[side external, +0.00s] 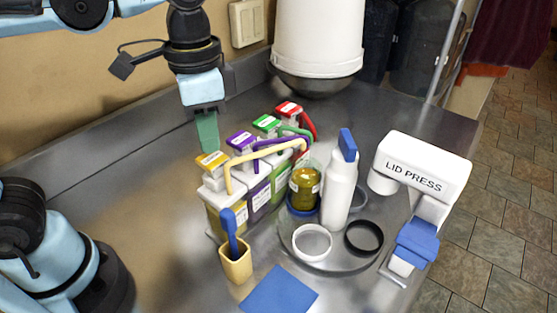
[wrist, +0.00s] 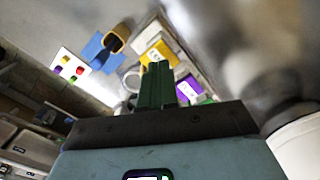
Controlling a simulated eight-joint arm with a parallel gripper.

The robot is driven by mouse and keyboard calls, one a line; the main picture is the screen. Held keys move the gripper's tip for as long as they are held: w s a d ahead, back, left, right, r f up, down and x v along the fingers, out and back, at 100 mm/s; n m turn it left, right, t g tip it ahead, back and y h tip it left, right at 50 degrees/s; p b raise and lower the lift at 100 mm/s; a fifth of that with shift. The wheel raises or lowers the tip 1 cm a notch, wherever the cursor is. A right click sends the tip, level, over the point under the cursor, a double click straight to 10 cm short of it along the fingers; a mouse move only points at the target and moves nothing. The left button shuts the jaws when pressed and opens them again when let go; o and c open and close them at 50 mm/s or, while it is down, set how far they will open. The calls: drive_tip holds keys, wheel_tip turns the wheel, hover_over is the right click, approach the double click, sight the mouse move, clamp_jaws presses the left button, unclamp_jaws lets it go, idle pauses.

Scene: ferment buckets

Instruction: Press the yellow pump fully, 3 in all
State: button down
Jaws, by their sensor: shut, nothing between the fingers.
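The yellow pump (side external: 211,160) is the front-left one in a row of pump bottles, with a long pale yellow spout reaching right toward a glass jar (side external: 304,190) of yellow-green contents. My gripper (side external: 208,147) points down with its green fingers shut and empty, just above the yellow pump's head. I cannot tell whether the fingertips touch it. In the wrist view the yellow pump (wrist: 160,52) lies just beyond my gripper (wrist: 157,66), which hides part of it. The purple pump (wrist: 189,89) is to its right.
Purple (side external: 241,140), green (side external: 266,123) and red (side external: 288,109) pumps stand behind the yellow one. A yellow cup (side external: 236,265) with a blue tool stands in front. A white bottle (side external: 340,195), two rings and the lid press (side external: 425,165) are to the right. A white bucket (side external: 318,35) hangs behind.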

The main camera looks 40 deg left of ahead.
sight(212, 157)
drive_tip(key=shift+f, duration=0.25)
idle(0.4)
drive_tip(key=shift+f, duration=1.55)
drive_tip(key=shift+r, duration=1.8)
drive_tip(key=shift+r, duration=3)
drive_tip(key=w+a+f+n+t, duration=0.3)
drive_tip(key=a+f+n+t, duration=0.3)
drive_tip(key=a+f, duration=0.3)
wheel_tip(212, 157, down, 4)
drive_tip(key=shift+a+r+t, duration=0.2)
drive_tip(key=shift+t, duration=0.4)
